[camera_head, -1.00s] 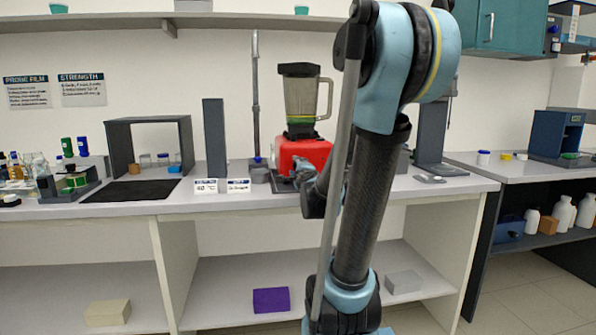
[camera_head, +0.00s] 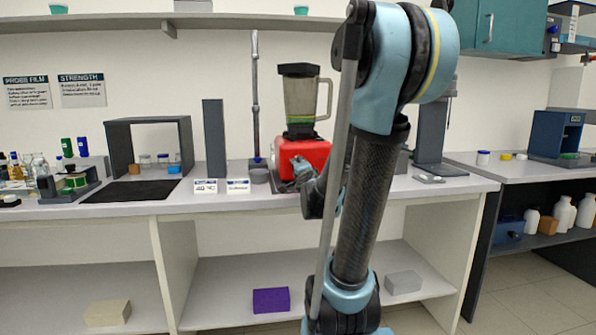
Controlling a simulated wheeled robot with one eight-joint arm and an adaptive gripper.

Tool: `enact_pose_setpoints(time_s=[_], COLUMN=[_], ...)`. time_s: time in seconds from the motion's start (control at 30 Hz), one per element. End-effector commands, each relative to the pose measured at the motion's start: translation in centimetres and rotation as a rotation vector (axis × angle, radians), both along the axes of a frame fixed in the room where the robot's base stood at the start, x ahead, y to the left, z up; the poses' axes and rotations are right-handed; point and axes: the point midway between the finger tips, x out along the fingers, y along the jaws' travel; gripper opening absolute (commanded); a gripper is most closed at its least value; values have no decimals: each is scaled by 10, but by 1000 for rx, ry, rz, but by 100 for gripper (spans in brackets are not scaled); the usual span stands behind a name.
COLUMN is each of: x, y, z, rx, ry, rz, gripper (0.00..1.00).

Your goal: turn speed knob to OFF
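A blender stands on the bench, with a red base (camera_head: 314,152) and a clear jug (camera_head: 300,103) with a black lid.
A grey upright block (camera_head: 214,138) and a dark open frame (camera_head: 150,122) stand further left. A dark mat (camera_head: 138,191) lies there. A grey stand (camera_head: 431,130) is to the right.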

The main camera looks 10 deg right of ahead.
Motion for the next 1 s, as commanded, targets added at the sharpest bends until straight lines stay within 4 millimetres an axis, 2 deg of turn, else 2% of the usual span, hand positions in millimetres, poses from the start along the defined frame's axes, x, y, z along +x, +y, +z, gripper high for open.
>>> enact_pose_setpoints(time_s=[0.2,0.23,0.3,0.73,1.0], x=[-1,-1,-1,-3,-24], y=[3,3,3,1,2], z=[-3,-3,-2,-1,-1], rx=[0,0,0,1,1], ry=[6,6,5,3,2], rz=[11,10,9,4,5], gripper=[10,41,54,54,54])
